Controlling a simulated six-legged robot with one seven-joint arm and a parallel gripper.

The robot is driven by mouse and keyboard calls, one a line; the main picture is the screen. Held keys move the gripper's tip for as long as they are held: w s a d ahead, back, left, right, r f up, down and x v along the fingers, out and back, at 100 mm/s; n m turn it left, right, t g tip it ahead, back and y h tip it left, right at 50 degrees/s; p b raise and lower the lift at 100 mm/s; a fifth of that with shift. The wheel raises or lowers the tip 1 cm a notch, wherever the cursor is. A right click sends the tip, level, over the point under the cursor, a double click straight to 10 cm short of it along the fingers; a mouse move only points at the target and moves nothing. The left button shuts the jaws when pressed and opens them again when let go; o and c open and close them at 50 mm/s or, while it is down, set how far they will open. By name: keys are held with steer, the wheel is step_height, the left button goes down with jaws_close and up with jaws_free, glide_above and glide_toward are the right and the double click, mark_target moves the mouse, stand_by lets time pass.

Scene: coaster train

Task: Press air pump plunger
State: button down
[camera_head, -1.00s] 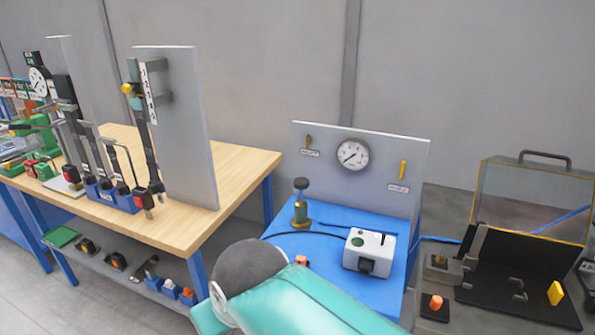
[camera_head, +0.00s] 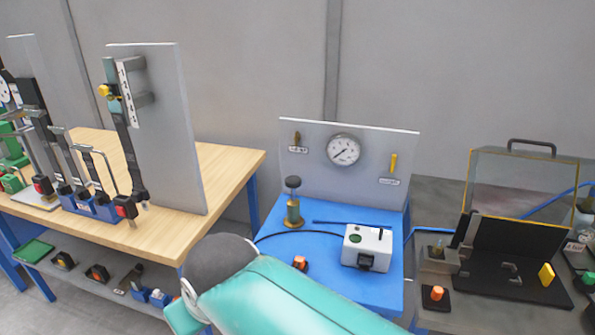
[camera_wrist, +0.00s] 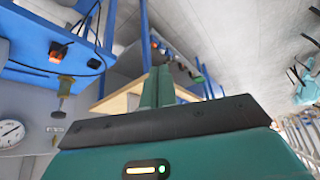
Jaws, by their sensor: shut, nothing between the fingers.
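The air pump (camera_head: 294,212) stands upright on the blue table, with a brass-coloured body and a dark round plunger knob (camera_head: 293,182) on top. It also shows in the wrist view (camera_wrist: 65,88), at the left and upside down. My gripper (camera_wrist: 158,75) shows in the wrist view with its two green fingers together, nothing between them. It is apart from the pump, which lies to its left in that picture. In the head view my teal arm covers the lower middle, and my gripper is not seen there.
On the blue table (camera_head: 340,287) are a white box (camera_head: 367,247) and an orange button (camera_head: 300,262). A panel with a gauge (camera_head: 343,150) stands behind. A wooden bench (camera_head: 225,165) with clamps is at left. A clear-covered case (camera_head: 520,190) is at right.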

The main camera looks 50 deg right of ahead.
steer(key=w+d+r+n+g+y, duration=0.15)
steer(key=w+d+r, duration=0.25)
steer(key=w+d, duration=0.65)
steer(key=w+d+r+n, duration=0.2)
steer(key=w+d+r, duration=0.2)
steer(key=w+d, duration=0.6)
steer(key=s+d+n+t+y, duration=0.1)
steer(key=s+d+t, duration=0.1)
steer(key=d, duration=1.2)
steer(key=s+d+n+t+y, duration=0.1)
steer(key=s+d+t, duration=0.1)
steer(key=d, duration=1.2)
steer(key=shift+s+d, duration=0.15)
steer(key=shift+d, duration=0.05)
steer(key=shift+y, duration=0.25)
